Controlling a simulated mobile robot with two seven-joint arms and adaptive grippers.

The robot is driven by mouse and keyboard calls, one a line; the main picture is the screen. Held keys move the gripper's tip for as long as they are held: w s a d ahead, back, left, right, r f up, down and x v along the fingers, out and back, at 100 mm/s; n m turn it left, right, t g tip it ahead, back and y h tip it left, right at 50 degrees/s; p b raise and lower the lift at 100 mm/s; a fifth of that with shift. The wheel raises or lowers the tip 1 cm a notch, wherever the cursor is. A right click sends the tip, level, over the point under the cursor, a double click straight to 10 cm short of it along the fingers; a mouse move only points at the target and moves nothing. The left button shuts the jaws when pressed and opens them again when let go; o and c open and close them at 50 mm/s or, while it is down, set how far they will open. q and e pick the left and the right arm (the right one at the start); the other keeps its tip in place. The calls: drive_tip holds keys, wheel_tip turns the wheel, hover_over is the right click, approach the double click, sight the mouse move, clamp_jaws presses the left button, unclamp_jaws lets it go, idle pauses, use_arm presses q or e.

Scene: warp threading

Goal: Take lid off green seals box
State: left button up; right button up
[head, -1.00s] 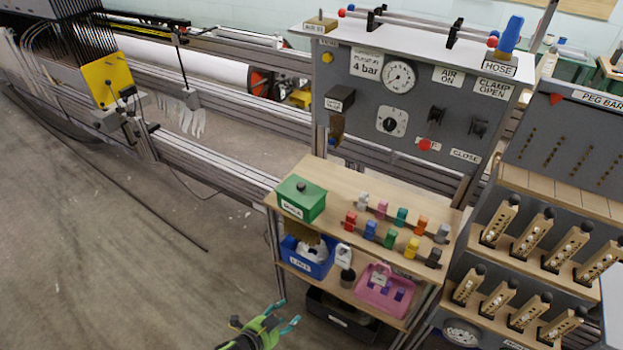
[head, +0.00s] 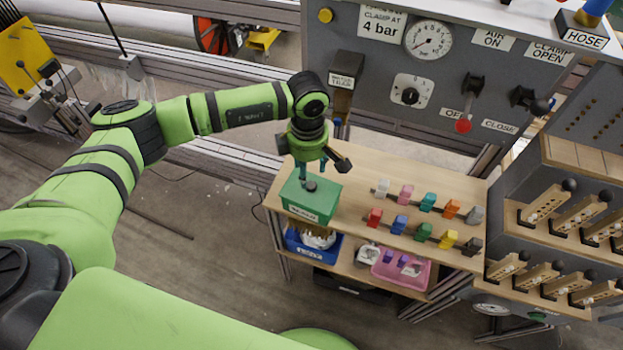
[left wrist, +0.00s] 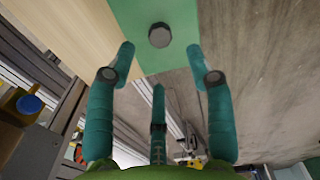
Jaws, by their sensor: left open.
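The green seals box (head: 310,204) stands at the left end of the wooden shelf top, with its lid on. A dark round knob (head: 311,186) sits on the lid; in the left wrist view the lid (left wrist: 176,45) fills the top middle, with its knob (left wrist: 160,36). My left gripper (head: 316,174) points down just above the box. It is open, and its teal fingers (left wrist: 163,62) are spread apart with nothing between them. The knob lies beyond the fingertips in the left wrist view. I cannot tell how much height separates them. My right gripper is not in view.
Colored blocks (head: 423,232) stand in two rows right of the box. A blue bin (head: 312,249) and a pink tray (head: 402,270) sit on the shelf below. The grey control panel (head: 375,80) rises behind, close to my left wrist.

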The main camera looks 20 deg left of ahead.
sight(312, 185)
use_arm(q)
drive_tip(key=shift+s+d+f+p, duration=0.4)
drive_tip(key=shift+d+f+p, duration=0.15)
drive_tip(key=shift+f+p, duration=0.25)
wheel_tip(312, 185, down, 4)
drive_tip(key=shift+w+r+p, duration=0.1)
drive_tip(key=shift+r+p, duration=0.05)
drive_tip(key=shift+p, duration=0.35)
drive_tip(key=shift+w+f, duration=0.1)
drive_tip(key=shift+f, duration=0.1)
clamp_jaws()
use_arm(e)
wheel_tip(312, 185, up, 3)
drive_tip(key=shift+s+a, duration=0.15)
